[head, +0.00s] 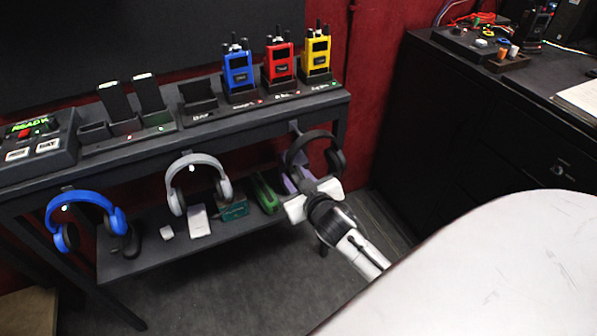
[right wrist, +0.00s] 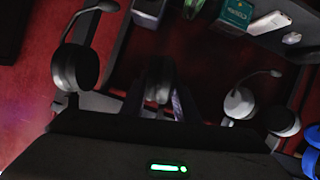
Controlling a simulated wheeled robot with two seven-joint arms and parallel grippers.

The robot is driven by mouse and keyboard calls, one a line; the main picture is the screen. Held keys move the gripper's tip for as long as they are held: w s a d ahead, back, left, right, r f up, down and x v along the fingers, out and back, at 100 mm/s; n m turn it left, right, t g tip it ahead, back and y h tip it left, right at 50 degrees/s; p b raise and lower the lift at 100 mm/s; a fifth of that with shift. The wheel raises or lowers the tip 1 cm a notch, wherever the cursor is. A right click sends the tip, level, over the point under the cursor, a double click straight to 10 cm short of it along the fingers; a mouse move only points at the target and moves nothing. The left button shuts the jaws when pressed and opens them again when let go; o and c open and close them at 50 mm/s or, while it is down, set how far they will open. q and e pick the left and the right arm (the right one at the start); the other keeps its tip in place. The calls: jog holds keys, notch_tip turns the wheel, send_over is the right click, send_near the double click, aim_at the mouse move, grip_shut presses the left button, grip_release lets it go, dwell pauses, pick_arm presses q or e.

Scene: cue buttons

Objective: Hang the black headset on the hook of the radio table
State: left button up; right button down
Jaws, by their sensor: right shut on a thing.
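The black headset (head: 338,158) is at the right end of the radio table (head: 225,122), below its front edge, with the headband up. My right gripper (head: 314,190) is shut on its lower left part, by an ear cup. In the right wrist view, one black ear cup (right wrist: 158,82) sits between the fingers and the other ear cup (right wrist: 75,67) hangs free at the left. The hook (head: 295,127) on the table's front edge is right by the headband; I cannot tell whether the band rests on it. My left gripper is not in view.
A grey headset (head: 205,160) and a blue headset (head: 85,198) hang along the same edge. Blue (head: 238,70), red (head: 278,62) and yellow (head: 316,55) radios stand on top. A lower shelf (head: 150,258) holds small items. A white surface (head: 490,270) lies at front right.

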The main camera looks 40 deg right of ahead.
jog(key=shift+w+d+f+b, duration=0.15)
jog(key=shift+w+b, duration=0.1)
jog(key=shift+w, duration=0.3)
jog(key=shift+w+d+r+b, duration=0.1)
jog(key=shift+w+b, duration=0.1)
jog(key=shift+w, duration=0.3)
pick_arm(q)
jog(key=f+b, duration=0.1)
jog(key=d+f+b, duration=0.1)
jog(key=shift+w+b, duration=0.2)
jog(key=shift+b, duration=0.15)
pick_arm(e)
jog(key=x, duration=0.4)
jog(key=shift+w+f, duration=0.15)
jog(key=shift+w, duration=0.25)
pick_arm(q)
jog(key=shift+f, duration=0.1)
pick_arm(e)
jog(key=c, duration=1.3)
grip_release()
jog(key=shift+f, duration=0.1)
